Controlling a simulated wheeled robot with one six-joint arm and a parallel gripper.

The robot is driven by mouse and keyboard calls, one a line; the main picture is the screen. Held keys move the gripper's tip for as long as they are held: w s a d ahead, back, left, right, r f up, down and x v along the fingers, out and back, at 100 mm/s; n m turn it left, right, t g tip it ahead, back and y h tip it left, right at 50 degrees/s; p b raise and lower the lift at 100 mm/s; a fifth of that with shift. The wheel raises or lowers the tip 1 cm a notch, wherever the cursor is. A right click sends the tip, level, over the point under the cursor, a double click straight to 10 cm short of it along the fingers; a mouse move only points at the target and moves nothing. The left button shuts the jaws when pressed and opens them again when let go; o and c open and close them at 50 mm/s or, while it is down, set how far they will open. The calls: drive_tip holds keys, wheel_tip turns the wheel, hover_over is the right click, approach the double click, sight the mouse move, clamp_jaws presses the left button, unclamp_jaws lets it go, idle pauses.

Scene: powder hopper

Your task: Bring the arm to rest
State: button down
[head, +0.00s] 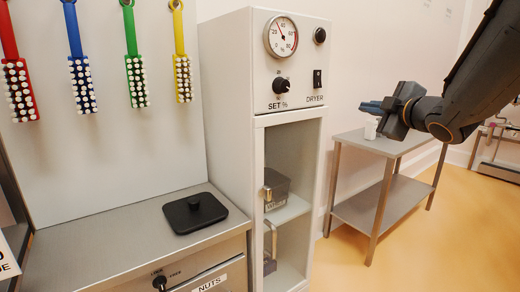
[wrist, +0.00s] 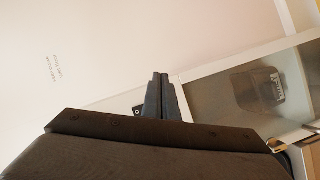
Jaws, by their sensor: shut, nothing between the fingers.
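My gripper (head: 372,107) is in the upper right of the head view, at the end of my dark arm reaching in from the right edge. It is raised in the air to the right of the dryer cabinet (head: 228,110), pointing left, apart from everything. In the wrist view its two dark fingers (wrist: 159,98) are together with nothing between them.
The metal side table (head: 355,141) stands behind my gripper, with a small white object (head: 371,130) on it. The cabinet holds a grey bin (head: 278,187). Coloured brushes (head: 83,84) hang at left. Yellow floor is open at right.

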drive_tip(key=s+a+f+m+g+h, duration=0.15)
drive_tip(key=s+f+m+g, duration=0.3)
drive_tip(key=f, duration=0.55)
drive_tip(key=s+a+f+m+g+h, duration=0.1)
drive_tip(key=s+f+m+g+h, duration=0.3)
drive_tip(key=f, duration=0.6)
drive_tip(key=s+a+f+m+g+y, duration=0.1)
drive_tip(key=s+a+f+m+g, duration=0.1)
drive_tip(key=s, duration=0.5)
drive_tip(key=s+a+f+m+g, duration=0.2)
drive_tip(key=s+a+f+g, duration=0.1)
drive_tip(key=s+f, duration=0.3)
drive_tip(key=s+a+f+m+g+y, duration=0.1)
drive_tip(key=s+a+f, duration=0.3)
drive_tip(key=s, duration=0.4)
drive_tip(key=shift+f+m+g+y, duration=0.35)
drive_tip(key=shift+m+g, duration=0.3)
drive_tip(key=shift+g, duration=0.2)
drive_tip(key=c, duration=2.5)
unclamp_jaws()
